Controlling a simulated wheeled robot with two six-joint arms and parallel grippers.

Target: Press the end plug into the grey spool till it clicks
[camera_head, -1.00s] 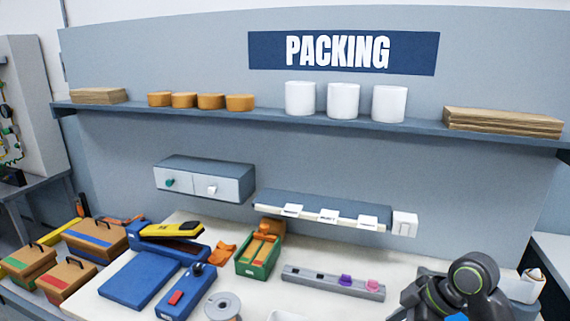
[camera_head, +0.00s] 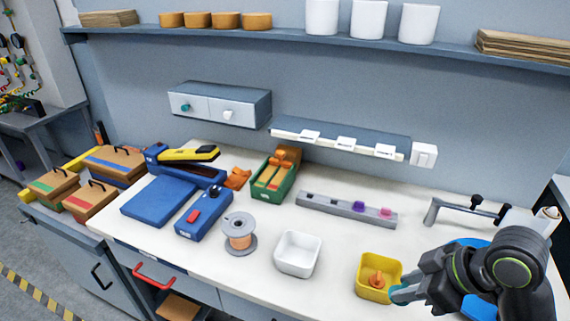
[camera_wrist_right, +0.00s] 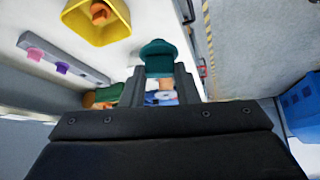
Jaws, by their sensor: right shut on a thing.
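The grey spool (camera_head: 238,219) stands upright on the white bench near its front edge, with copper-coloured wire wound around its middle. My right gripper (camera_head: 408,291) is at the front right, beside the yellow bin and well to the right of the spool. It is shut on a teal plug (camera_wrist_right: 158,56), which sticks out beyond the fingertips in the right wrist view. The plug also shows in the head view (camera_head: 400,295), partly hidden by the fingers. My left gripper is not in view.
The yellow bin (camera_head: 364,275) holds an orange piece. A white bin (camera_head: 291,266) stands between it and the spool. A grey rail (camera_head: 325,206) with purple and pink plugs lies behind.

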